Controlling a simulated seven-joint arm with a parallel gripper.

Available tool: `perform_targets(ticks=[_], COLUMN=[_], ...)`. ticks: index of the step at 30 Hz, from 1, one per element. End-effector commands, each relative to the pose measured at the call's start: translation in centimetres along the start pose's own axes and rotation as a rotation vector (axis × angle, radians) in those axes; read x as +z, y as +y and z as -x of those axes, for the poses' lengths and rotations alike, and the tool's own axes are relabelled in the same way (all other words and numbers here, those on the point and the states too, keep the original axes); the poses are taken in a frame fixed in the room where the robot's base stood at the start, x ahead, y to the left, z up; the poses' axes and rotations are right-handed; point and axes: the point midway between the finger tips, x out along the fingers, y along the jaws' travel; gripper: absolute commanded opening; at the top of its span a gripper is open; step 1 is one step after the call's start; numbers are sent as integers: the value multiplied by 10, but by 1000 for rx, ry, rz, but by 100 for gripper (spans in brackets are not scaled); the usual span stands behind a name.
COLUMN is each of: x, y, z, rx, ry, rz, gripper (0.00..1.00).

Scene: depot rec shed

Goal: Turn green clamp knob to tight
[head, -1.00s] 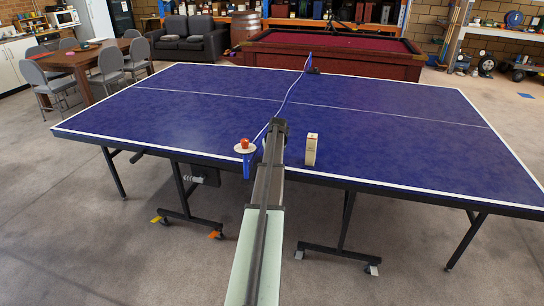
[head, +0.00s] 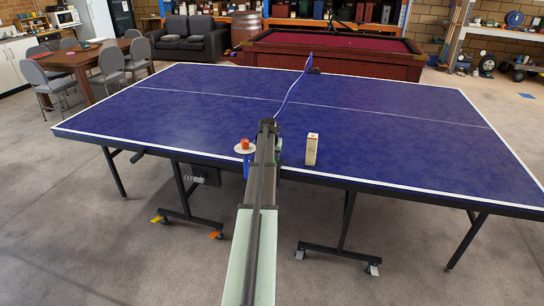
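The blue ping-pong table (head: 190,105) stands in front of me. A blue net or cord (head: 290,92) runs across it to a dark fitting (head: 313,71) at its far edge. At the near edge, a small blue part (head: 246,168) shows just left of my arm, partly hidden by it. The dark end of my arm, with my gripper (head: 268,126), reaches over the near edge. Its fingers cannot be made out, so I cannot tell whether it is open or shut.
A red round thing (head: 245,143) sits on a white disc (head: 240,150) close left of my arm. A pale upright carton (head: 312,149) stands to the right near the edge. The rest of the tabletop is mostly clear. Dark table legs (head: 345,222) with wheels stand below.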

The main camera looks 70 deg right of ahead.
Motion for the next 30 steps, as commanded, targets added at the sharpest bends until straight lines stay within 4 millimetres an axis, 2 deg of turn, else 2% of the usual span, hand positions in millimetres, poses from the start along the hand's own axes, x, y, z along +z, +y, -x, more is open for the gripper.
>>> perform_targets(ticks=[19, 20, 27, 30], x=[0, 0, 0, 0], y=[0, 0, 0, 0], z=[0, 0, 0, 0], rx=[24, 24, 23, 23], ry=[-1, -1, -1, -1], rz=[-55, -55, -55, -55], gripper=[13, 47, 69, 69])
